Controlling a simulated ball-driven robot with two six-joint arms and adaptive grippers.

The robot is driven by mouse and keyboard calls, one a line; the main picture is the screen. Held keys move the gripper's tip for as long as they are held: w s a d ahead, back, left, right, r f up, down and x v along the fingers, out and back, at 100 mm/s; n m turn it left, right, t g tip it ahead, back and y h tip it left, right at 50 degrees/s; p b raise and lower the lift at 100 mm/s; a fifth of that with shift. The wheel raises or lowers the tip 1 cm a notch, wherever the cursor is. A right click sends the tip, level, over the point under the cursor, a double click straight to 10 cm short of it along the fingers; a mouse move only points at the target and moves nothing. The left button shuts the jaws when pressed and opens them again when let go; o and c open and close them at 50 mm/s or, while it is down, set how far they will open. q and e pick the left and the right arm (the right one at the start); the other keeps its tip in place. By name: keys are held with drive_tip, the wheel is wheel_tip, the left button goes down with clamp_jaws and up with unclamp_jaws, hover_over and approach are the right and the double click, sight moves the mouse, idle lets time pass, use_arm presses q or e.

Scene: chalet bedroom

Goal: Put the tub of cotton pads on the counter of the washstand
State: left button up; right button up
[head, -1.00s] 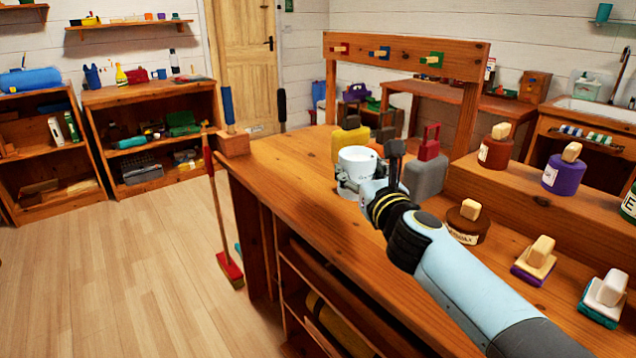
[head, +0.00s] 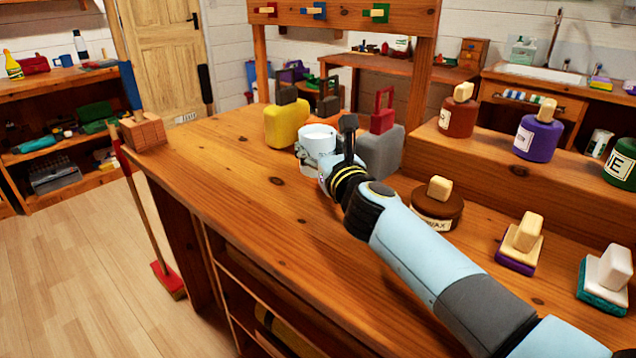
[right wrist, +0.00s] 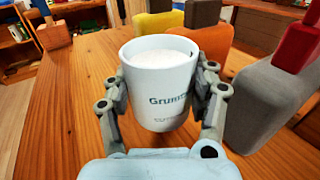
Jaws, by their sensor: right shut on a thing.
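The tub of cotton pads (head: 319,137) is a white cup-like tub with "Grum…" lettering; it also shows upright in the right wrist view (right wrist: 160,85), with a white top inside its rim. My right gripper (head: 322,168) is shut on it, one finger on each side of its wall. The tub is over the wooden workbench; I cannot tell if its base touches the top. The washstand (head: 525,100), with a wooden front and a pale basin, stands at the back right. My left gripper is out of view.
A yellow can (head: 287,125) and a grey can with a red top (head: 380,150) stand close to the tub. A brown wax tin (head: 437,211) and several brushes and jars stand to the right. The workbench's left part (head: 215,165) is clear. A broom (head: 150,220) leans at its edge.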

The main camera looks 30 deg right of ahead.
drive_tip(key=shift+f+b, duration=0.5)
drive_tip(key=shift+f, duration=0.15)
wheel_tip(320, 180, down, 3)
drive_tip(key=shift+r+b, duration=0.2)
drive_tip(key=shift+b, duration=0.9)
drive_tip(key=shift+f, duration=0.15)
drive_tip(key=shift+r, duration=0.25)
drive_tip(key=shift+f, duration=0.25)
drive_tip(key=o, duration=1.2)
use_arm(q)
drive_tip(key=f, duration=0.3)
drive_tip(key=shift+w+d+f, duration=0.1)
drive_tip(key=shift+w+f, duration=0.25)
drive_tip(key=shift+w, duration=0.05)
use_arm(e)
drive_tip(key=shift+o, duration=0.5)
drive_tip(key=shift+r, duration=0.15)
